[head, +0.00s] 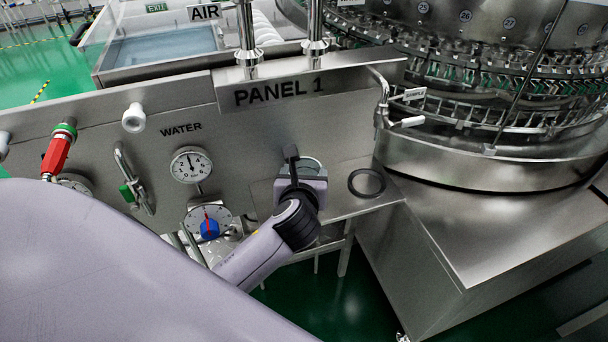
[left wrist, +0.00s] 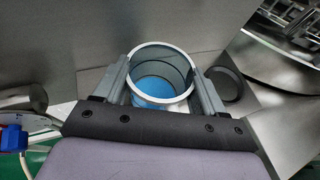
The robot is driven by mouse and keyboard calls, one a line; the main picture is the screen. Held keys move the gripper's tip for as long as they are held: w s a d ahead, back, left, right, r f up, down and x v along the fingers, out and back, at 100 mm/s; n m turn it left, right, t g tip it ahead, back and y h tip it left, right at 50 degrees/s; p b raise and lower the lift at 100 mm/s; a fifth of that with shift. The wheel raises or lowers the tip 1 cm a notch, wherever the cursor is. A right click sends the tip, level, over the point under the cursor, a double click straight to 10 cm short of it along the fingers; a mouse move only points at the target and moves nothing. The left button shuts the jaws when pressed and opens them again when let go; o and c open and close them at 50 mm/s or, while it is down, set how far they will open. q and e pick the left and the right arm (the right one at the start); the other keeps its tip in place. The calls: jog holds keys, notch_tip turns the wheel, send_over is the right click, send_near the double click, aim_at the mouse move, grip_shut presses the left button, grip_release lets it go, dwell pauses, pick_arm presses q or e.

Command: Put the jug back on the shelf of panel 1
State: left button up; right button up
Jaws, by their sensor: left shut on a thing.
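The jug (head: 312,163) is mostly hidden behind my left gripper (head: 301,178) in the head view; only part of its rim and wall shows. In the left wrist view the jug (left wrist: 161,58) is an open, round, grey vessel with a pale rim and blue at the bottom inside. The two fingers of my left gripper (left wrist: 160,88) are shut on it from both sides. The shelf (head: 341,205) is a flat metal plate on the front of panel 1 (head: 278,90). The jug is at the shelf's left part; I cannot tell whether it touches the plate. My right gripper is not in view.
A dark ring (head: 367,183) lies on the shelf right of the jug. The panel carries a water gauge (head: 191,165), a dial with a blue knob (head: 209,224) and a red-handled valve (head: 57,154). The round metal washer (head: 470,160) stands close on the right.

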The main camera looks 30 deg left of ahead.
pick_arm(q)
jog(key=o, duration=1.6)
jog(key=shift+f, duration=0.1)
jog(key=shift+c, duration=0.2)
